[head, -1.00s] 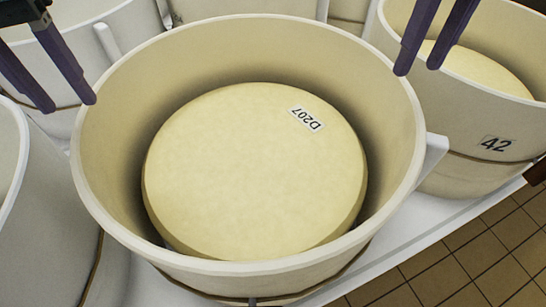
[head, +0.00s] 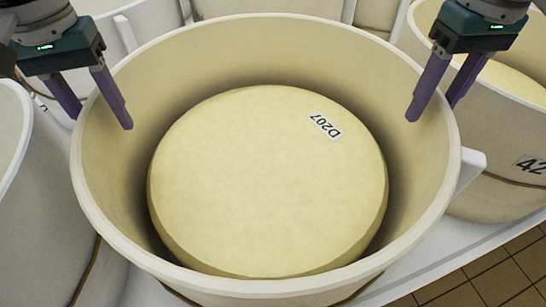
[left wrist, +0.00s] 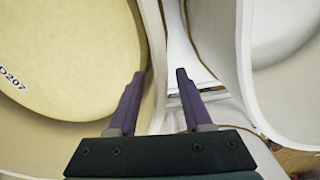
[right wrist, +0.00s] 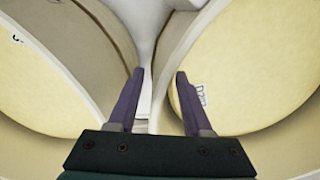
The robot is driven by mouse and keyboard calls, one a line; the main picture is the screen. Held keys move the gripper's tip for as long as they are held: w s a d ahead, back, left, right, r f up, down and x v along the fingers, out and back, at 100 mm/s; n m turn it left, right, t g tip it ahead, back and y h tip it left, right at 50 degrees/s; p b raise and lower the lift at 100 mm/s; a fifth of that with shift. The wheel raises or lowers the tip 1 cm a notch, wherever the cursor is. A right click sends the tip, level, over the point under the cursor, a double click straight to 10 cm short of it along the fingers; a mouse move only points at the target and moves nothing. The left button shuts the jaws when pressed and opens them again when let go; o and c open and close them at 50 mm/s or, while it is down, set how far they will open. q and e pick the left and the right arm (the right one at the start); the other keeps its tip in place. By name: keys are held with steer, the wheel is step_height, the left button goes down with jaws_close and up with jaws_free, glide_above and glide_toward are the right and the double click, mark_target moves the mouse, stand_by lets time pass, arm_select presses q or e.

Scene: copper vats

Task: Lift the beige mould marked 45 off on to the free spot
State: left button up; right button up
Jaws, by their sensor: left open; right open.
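A large round beige mould (head: 425,180) stands in the middle of the head view, with a pale yellow cheese (head: 260,190) labelled D207 inside. No 45 shows on the side I see. My left gripper (head: 102,121) is open at its left rim, one finger over the inside and one over the outside. My right gripper (head: 432,112) is open at its right rim in the same way. The mould's wall passes between the fingers in the left wrist view (left wrist: 154,50) and the right wrist view (right wrist: 165,55). Neither gripper holds anything. The free spot cannot be made out.
A mould marked 42 (head: 500,190) with a cheese in it stands close on the right. Another pale mould (head: 30,190) stands close on the left, and more stand behind. They rest on a white surface (head: 415,265). Tiled floor (head: 490,280) shows at lower right.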

mark_target(114, 132)
arm_select(q)
steer(key=shift+f, duration=1.8)
arm_select(e)
steer(key=shift+f, duration=1.8)
arm_select(q)
jaws_close()
arm_select(e)
jaws_close()
arm_select(q)
steer(key=shift+r, duration=0.1)
arm_select(e)
steer(key=shift+r, duration=0.1)
